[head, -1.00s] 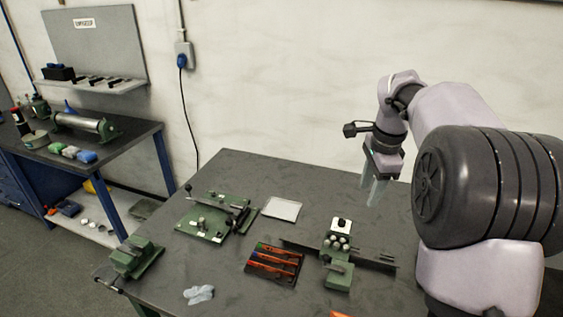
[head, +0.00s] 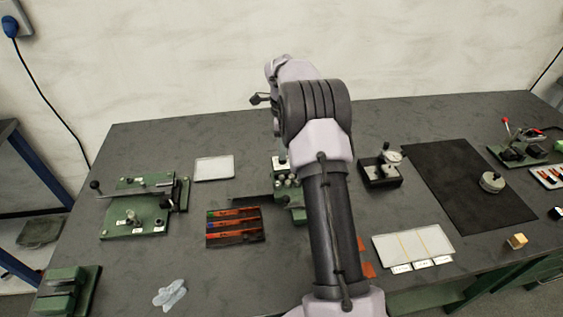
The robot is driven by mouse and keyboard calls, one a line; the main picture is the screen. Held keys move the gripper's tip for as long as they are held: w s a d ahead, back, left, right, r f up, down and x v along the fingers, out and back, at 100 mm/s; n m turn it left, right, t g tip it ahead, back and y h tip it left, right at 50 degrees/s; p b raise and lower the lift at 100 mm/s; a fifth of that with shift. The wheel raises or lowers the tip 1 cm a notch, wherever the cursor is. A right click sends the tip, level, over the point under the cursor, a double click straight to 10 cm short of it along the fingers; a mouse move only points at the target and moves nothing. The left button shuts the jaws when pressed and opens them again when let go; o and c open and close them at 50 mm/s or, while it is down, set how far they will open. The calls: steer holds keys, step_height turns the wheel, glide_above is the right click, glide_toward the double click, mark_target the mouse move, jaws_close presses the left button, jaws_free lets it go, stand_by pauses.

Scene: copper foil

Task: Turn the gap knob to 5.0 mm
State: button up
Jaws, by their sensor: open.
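Two green devices could carry the gap knob, and I cannot tell which from this view. The left green device (head: 135,222) has a long lever and a few small knobs on its plate. The middle green device (head: 290,200) has several round silvery parts and a white-topped block, and my arm covers much of it. No scale or millimetre reading is legible. My gripper is hidden behind my own arm, which rises through the middle of the head view, so its place relative to either device cannot be seen.
A dial gauge stand (head: 381,168), a black mat (head: 450,160) and a white board (head: 412,247) are at right.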

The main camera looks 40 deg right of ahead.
step_height(320, 180, down, 4)
steer(key=shift+f+b, duration=0.1)
steer(key=shift+b, duration=0.45)
jaws_close()
